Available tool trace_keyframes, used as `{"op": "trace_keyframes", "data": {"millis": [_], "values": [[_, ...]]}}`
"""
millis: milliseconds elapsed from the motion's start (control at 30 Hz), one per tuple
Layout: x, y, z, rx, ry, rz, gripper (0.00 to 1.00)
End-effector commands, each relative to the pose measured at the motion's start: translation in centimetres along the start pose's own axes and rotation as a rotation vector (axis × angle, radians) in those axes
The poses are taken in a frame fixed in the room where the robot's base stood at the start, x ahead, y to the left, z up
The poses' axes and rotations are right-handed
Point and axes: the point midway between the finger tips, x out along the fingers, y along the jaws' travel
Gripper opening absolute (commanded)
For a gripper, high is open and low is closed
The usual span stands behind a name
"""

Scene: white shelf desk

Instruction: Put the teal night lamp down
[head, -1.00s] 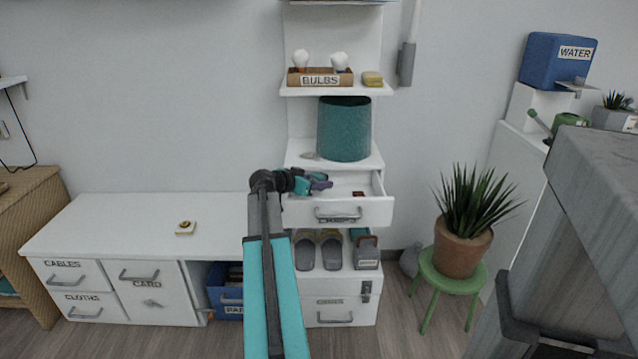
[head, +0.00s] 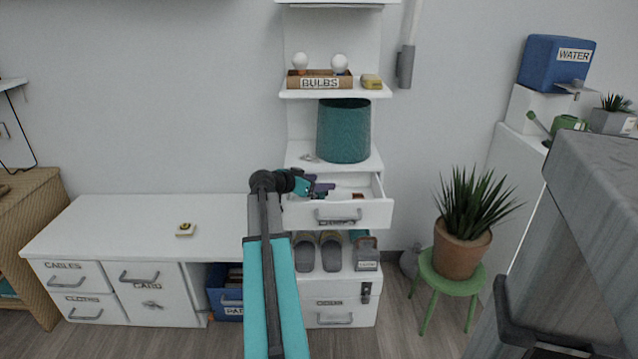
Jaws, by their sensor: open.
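A large teal cylinder (head: 343,132) stands upright on the shelf above the open drawer. A small red-brown thing (head: 358,196) lies in the drawer to the right of the fingers. Part of another teal thing (head: 358,234) shows on the lower shelf, mostly hidden.
A small silver thing (head: 309,157) lies left of the cylinder. The bulbs box (head: 320,80) and a yellow block (head: 371,81) are on the shelf above. Grey slippers (head: 331,252) stand below the drawer. The white desk top (head: 120,225) at left is mostly clear.

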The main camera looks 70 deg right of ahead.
Motion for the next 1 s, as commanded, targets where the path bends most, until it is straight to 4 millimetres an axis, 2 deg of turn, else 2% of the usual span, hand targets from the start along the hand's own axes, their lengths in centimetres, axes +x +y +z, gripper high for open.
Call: {"op": "trace_keyframes", "data": {"millis": [67,400,700,1000], "values": [[-0.3,0.0,-0.7,0.000,0.000,0.000,0.57],[-6.1,0.1,-0.4,0.000,0.000,-0.002,0.57],[-10.5,0.1,-0.4,0.000,0.001,-0.001,0.57],[-12.1,0.0,-0.3,0.000,0.000,0.000,0.57]]}}
